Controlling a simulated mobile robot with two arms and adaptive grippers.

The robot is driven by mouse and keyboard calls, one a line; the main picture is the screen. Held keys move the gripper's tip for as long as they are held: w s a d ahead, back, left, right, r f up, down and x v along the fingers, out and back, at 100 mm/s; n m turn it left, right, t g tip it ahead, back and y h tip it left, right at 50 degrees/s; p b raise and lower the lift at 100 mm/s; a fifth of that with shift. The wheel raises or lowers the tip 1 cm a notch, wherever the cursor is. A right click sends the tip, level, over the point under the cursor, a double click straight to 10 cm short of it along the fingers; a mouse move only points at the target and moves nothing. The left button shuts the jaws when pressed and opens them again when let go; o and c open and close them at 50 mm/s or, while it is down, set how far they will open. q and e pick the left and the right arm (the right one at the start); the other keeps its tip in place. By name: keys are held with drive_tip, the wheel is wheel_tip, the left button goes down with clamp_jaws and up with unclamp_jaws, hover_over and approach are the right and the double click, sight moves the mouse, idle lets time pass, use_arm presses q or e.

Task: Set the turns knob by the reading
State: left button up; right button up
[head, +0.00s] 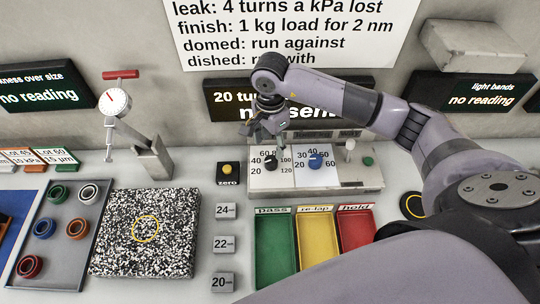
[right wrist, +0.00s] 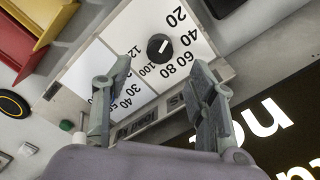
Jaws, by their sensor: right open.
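A pale control box (head: 340,182) stands against the back wall with two knobs on white dial plates. The black knob (head: 271,163) has a scale from 20 to 120; in the right wrist view this knob (right wrist: 158,48) shows a white pointer line slanting up right, towards the 40 side. The blue knob (head: 316,160) has a scale from 20 to 60; my finger mostly hides it in the wrist view. My right gripper (head: 266,133) is open and empty above the black knob, not touching it. My left gripper is not in view.
Green (head: 274,250), yellow (head: 315,245) and red (head: 357,235) trays stand in front of the box. A zero button (head: 228,170), number blocks, a speckled plate (head: 145,262), a dial gauge stand (head: 152,158) and a ring tray (head: 50,262) lie left.

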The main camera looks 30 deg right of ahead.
sight(270, 160)
wheel_tip(270, 160, down, 7)
drive_tip(key=shift+f+p, duration=0.2)
drive_tip(key=shift+p, duration=0.55)
drive_tip(key=shift+f, duration=0.5)
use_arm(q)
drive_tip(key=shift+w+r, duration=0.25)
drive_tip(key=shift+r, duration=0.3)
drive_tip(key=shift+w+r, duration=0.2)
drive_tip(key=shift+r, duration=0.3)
use_arm(e)
drive_tip(key=c, duration=1.1)
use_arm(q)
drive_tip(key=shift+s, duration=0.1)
use_arm(e)
drive_tip(key=shift+c, duration=0.2)
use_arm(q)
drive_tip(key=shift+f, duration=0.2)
